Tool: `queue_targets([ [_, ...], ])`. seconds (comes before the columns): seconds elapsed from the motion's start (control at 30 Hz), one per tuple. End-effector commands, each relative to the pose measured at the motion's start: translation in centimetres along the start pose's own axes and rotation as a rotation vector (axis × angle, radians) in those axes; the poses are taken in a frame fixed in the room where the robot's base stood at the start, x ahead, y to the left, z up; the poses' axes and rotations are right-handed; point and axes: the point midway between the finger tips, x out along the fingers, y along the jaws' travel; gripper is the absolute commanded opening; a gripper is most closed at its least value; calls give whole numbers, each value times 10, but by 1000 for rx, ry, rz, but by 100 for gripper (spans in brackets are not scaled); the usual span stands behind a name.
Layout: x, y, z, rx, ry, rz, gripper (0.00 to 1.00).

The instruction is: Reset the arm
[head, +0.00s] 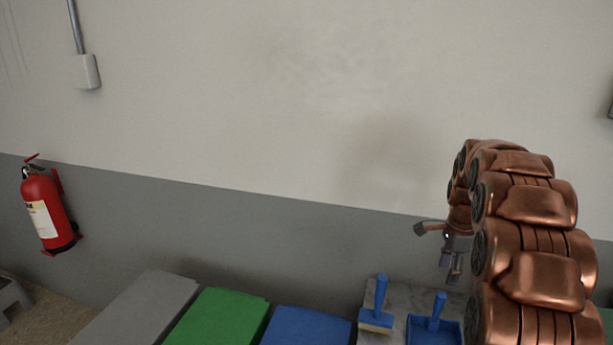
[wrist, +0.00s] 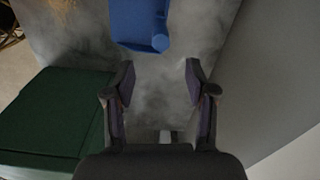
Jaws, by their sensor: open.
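My copper-coloured arm (head: 535,245) rises at the right of the head view and bends over toward the wall. My gripper (head: 447,262) hangs down from its end, small and partly dark in that view. In the wrist view my gripper (wrist: 160,80) is open, its two dark fingers apart with nothing between them. A grey marbled surface lies below the fingers. The blue dustpan (head: 434,325) is below my gripper in the head view, and a blue object, seemingly this dustpan, shows ahead of the fingertips in the wrist view (wrist: 140,20).
A blue brush (head: 378,308) stands left of the dustpan on the grey marbled surface (head: 408,297). Blue (head: 305,327), green (head: 218,315) and grey (head: 140,308) lids lie further left. A dark green box (wrist: 55,120) is at left in the wrist view. A red extinguisher (head: 45,210) hangs on the wall.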

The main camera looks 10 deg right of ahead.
Motion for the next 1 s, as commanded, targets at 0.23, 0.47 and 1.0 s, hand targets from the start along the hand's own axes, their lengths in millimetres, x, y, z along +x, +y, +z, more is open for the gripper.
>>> queue_targets([
  [0.23,-18,34,37,-191,-3,14,56],
  [0.47,-36,89,83,-472,-11,37,56],
  [1.0,-49,238,152,-1128,-44,89,56],
])
